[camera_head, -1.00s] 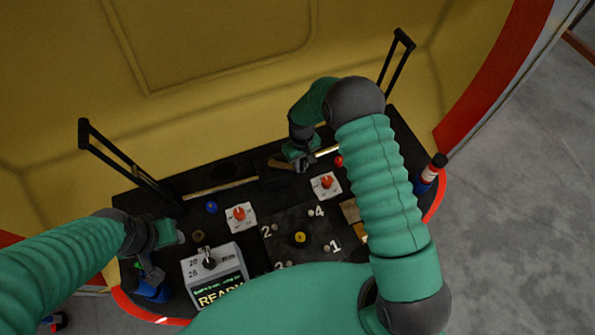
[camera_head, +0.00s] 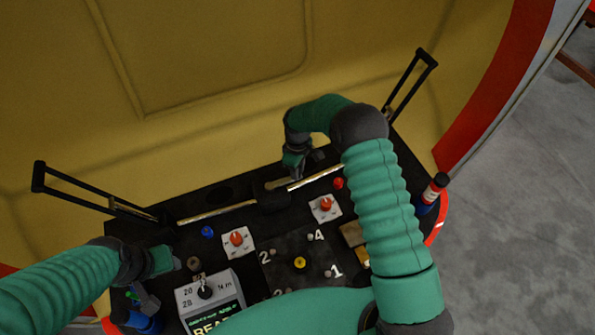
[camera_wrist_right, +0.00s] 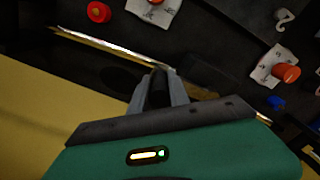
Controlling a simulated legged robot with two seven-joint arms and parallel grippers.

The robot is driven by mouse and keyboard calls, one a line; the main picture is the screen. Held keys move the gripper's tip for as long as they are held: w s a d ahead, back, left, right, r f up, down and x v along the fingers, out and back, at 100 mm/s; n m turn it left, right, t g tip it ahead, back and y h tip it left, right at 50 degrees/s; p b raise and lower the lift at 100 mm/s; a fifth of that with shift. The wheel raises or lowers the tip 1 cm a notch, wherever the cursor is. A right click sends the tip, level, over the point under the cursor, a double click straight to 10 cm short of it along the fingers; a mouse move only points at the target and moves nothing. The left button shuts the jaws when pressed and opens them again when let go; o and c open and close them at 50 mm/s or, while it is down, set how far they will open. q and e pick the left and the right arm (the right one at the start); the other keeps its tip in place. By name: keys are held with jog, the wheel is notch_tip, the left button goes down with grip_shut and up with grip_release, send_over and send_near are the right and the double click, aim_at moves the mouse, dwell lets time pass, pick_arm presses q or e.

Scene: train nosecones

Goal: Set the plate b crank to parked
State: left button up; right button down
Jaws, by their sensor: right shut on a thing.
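Two white plates with orange-red knobs sit on the black console, a left one (camera_head: 236,240) and a right one (camera_head: 325,206). I cannot read which is plate b. The right wrist view shows one knob (camera_wrist_right: 287,73) on its plate at the right edge, apart from the gripper. My right gripper (camera_head: 303,170) is at the far side of the console, beyond both plates. In the right wrist view its fingers (camera_wrist_right: 157,92) are shut on a dark handle (camera_wrist_right: 159,78), mostly hidden between them. My left gripper (camera_head: 148,285) is low at the console's left end; its jaw gap is unclear.
Tall black handles stand at left (camera_head: 85,190) and right (camera_head: 412,82). Brass strips (camera_head: 217,212) run along the far side. A red button (camera_head: 338,183), blue button (camera_head: 207,231), yellow knob (camera_head: 300,262) and display box (camera_head: 210,300) are on the console. A red-and-blue bottle (camera_head: 430,193) is at right.

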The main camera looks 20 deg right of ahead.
jog(key=shift+w+r, duration=0.15)
jog(key=shift+w, duration=0.05)
jog(key=c, duration=1.5)
grip_release()
jog(key=shift+o, duration=1.2)
notch_tip(320, 180, up, 16)
jog(key=shift+r, duration=0.25)
jog(key=s+a+m+t, duration=0.1)
jog(key=s+m, duration=0.7)
jog(key=s, duration=1.5)
jog(key=shift+s+a+f+t, duration=0.15)
jog(key=shift+s+a+t, duration=0.2)
jog(key=shift+t, duration=0.45)
